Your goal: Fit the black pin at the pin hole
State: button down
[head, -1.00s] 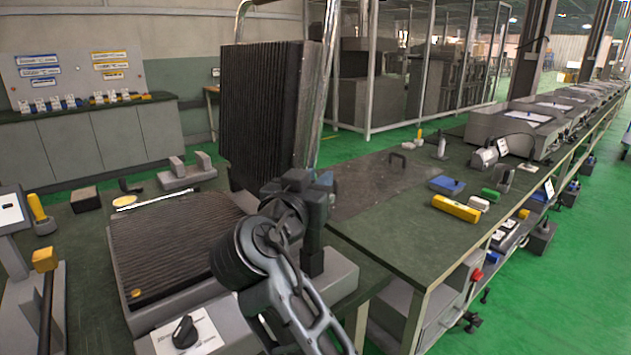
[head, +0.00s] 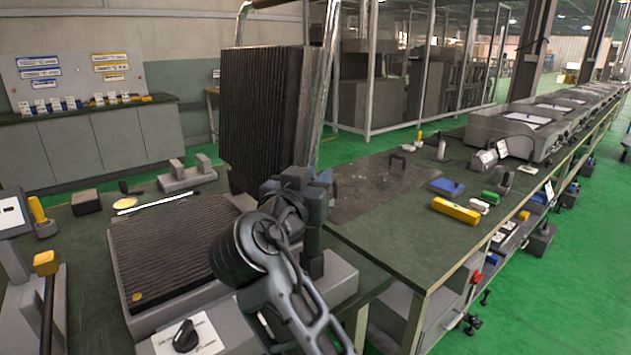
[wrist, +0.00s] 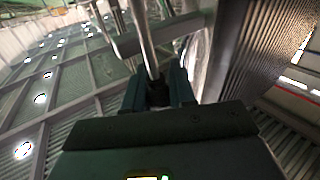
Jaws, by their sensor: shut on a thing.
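My gripper (wrist: 158,88) is shut on a small dark thing, which looks like the black pin (wrist: 158,97); mostly the fingers hide it. In the head view my gripper (head: 308,188) is in front of the lower right edge of the upright ribbed plate (head: 262,115), above the right side of the grey press base (head: 335,280). The fingertips and the pin cannot be made out there. The pin hole cannot be made out in either view; my arm covers part of the press's right side.
Chrome tubes (head: 318,95) rise beside the upright plate, and a metal tube (wrist: 147,45) stands close behind my fingers in the wrist view. The lower ribbed plate (head: 165,245) lies flat. A workbench (head: 400,260) on the right holds a yellow block (head: 456,210) and other small items.

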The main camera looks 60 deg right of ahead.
jog(key=shift+r, duration=0.55)
jog(key=shift+b, duration=0.4)
dwell(1.8)
jog(key=shift+f+b, duration=1.45)
jog(key=shift+f, duration=0.1)
jog(key=c, duration=0.8)
grip_release()
jog(key=shift+c, duration=0.2)
jog(key=shift+a, duration=0.1)
jog(key=v, duration=0.7)
jog(key=shift+a+b, duration=0.3)
jog(key=shift+b, duration=0.05)
jog(key=shift+s, duration=0.15)
